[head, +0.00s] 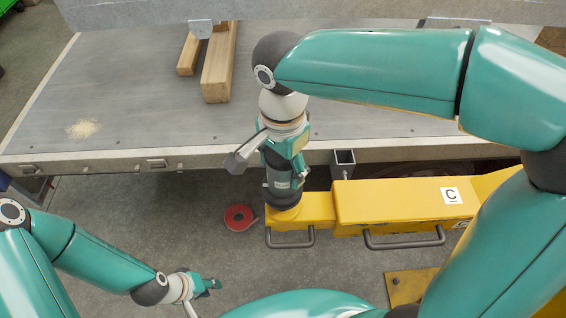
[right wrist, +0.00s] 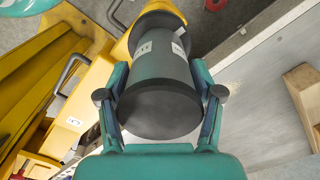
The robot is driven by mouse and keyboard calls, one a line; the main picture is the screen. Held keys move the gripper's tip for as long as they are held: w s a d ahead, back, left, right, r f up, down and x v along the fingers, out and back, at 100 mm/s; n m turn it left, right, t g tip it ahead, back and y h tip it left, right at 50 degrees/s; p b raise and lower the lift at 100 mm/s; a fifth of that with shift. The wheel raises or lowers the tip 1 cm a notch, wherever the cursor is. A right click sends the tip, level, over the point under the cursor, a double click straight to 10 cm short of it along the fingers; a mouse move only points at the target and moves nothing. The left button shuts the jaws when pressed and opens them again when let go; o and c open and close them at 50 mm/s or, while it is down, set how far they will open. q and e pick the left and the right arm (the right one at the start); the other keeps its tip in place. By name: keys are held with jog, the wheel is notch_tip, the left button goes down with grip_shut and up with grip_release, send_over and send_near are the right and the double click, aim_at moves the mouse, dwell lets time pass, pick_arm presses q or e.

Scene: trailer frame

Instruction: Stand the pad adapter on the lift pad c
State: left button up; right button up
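The pad adapter (head: 281,182) is a dark grey cylinder with a small white label. It is upright over the yellow lift pad c (head: 286,214) at the left end of the yellow arm marked C (head: 390,202). Its base appears to meet the pad; a small gap cannot be ruled out. My right gripper (head: 285,162) is above it, pointing down. In the right wrist view its two fingers lie against opposite sides of the adapter (right wrist: 160,105), and the yellow pad shows beyond. My left gripper (head: 208,285) is low at the bottom left, away from the adapter, seemingly empty.
The grey trailer deck (head: 150,100) with wooden blocks (head: 219,65) lies behind. A square metal tube (head: 343,162) stands just right of the adapter. A red ring-shaped object (head: 238,217) is on the floor left of the pad. The yellow arm has metal handles (head: 403,243).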

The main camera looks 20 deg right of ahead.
jog(key=o, duration=0.3)
notch_tip(320, 180, up, 12)
jog(key=shift+r+p, duration=0.1)
jog(key=shift+p, duration=0.65)
dwell(0.3)
